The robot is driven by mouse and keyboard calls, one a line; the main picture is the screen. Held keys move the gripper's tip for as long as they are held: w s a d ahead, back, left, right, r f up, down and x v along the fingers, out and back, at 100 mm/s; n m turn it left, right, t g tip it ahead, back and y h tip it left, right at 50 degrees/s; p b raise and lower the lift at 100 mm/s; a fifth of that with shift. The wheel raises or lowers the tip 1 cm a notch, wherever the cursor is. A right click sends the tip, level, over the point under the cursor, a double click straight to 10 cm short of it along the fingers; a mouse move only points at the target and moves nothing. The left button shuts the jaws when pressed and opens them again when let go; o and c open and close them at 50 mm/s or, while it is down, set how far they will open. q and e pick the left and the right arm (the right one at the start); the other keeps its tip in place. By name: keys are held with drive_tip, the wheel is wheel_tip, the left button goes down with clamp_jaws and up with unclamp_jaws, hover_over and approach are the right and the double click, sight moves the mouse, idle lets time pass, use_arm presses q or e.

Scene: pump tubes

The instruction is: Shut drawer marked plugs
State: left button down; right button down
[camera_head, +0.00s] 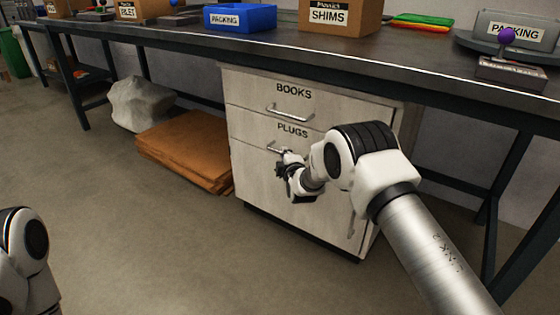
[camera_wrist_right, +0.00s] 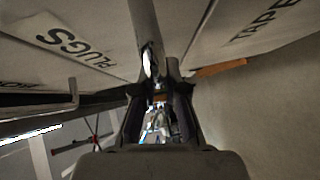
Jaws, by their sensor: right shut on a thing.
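The drawer marked PLUGS (camera_head: 249,126) is the second one down in a pale cabinet under the workbench. Its front looks about level with the BOOKS drawer above, and I cannot make out a clear gap. My right gripper (camera_head: 284,163) is at the drawer's metal handle (camera_head: 274,149), shut on it, and partly hides it. In the right wrist view the PLUGS front (camera_wrist_right: 105,45) shows upside down at upper left, and the gripper's fingers (camera_wrist_right: 160,88) are close to the drawer fronts. My left gripper is out of view; only part of my left arm shows.
The BOOKS drawer (camera_head: 250,96) is above. A TAPE label (camera_wrist_right: 265,22) shows on a neighbouring front. Brown folded sheets (camera_head: 185,150) and a grey rock (camera_head: 140,104) lie left of the cabinet. Bench legs stand at right. The floor in front is clear.

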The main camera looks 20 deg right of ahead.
drive_tip(key=shift+w+d+r, duration=0.15)
drive_tip(key=shift+d, duration=0.05)
drive_tip(key=c, duration=1.2)
unclamp_jaws()
drive_tip(key=shift+w, duration=0.1)
drive_tip(key=s+a+r, duration=0.1)
drive_tip(key=s, duration=1.1)
drive_tip(key=shift+r, duration=0.2)
drive_tip(key=shift+a, duration=0.1)
